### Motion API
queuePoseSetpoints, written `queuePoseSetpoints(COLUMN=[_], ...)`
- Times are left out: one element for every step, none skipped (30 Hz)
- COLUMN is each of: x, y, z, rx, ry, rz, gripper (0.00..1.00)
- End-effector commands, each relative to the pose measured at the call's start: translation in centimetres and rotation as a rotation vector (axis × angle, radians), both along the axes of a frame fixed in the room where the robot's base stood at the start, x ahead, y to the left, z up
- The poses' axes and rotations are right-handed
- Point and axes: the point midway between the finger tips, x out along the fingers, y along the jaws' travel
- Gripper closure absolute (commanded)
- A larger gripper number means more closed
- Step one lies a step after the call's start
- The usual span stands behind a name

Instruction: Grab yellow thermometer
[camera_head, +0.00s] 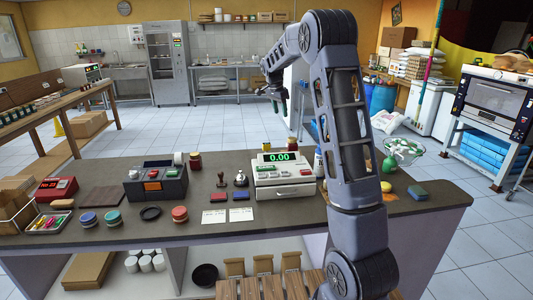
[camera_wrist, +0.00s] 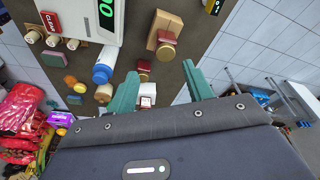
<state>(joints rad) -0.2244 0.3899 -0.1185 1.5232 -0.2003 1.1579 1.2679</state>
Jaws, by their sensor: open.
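I cannot make out a yellow thermometer for certain. A small metal tray (camera_head: 66,216) at the left end of the counter holds several small coloured pieces, some of them yellow; their kind is too small to tell. A yellow item (camera_head: 389,197) lies right of my arm on the counter, partly hidden. My gripper (camera_head: 277,98) hangs in the air beyond the counter in the head view. In the wrist view its two green fingers (camera_wrist: 162,88) are spread apart with nothing gripped between them.
The counter (camera_head: 255,221) carries a scale (camera_head: 283,178) showing 0.00, a bell (camera_head: 241,179), a dark card-reader-like machine (camera_head: 156,182), a red display box (camera_head: 57,187) and round coloured stacks. My arm hides part of the right side. Tiled floor behind the counter is mostly free.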

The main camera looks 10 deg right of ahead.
Motion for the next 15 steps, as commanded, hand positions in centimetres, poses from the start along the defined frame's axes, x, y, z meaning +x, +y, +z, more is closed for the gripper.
queuePoseSetpoints(x=[1.5, 2.2, 3.2, 3.9, 4.6, 5.6, 6.3, 7.0, 7.9, 8.5, 9.1, 9.9, 10.5, 11.1, 11.8], y=[0.6, 0.9, 1.2, 1.5, 1.8, 2.2, 2.5, 2.8, 3.2, 3.5, 3.8, 4.2, 4.5, 4.9, 5.3], z=[-1.3, -1.8, -2.7, -3.3, -4.0, -4.8, -5.5, -6.2, -7.1, -7.9, -8.6, -9.6, -10.4, -11.1, -12.1], rx=[-0.009, -0.014, -0.022, -0.027, -0.032, -0.040, -0.045, -0.052, -0.059, -0.066, -0.072, -0.081, -0.088, -0.093, -0.101], ry=[0.003, 0.003, 0.003, 0.002, 0.001, -0.001, -0.003, -0.004, -0.008, -0.009, -0.011, -0.015, -0.017, -0.020, -0.025], rz=[-0.025, -0.041, -0.066, -0.084, -0.101, -0.124, -0.140, -0.158, -0.181, -0.197, -0.213, -0.236, -0.253, -0.268, -0.288], gripper=[0.49, 0.49, 0.49, 0.49, 0.49, 0.49, 0.49, 0.49, 0.49, 0.49, 0.49, 0.49, 0.49, 0.49, 0.49])
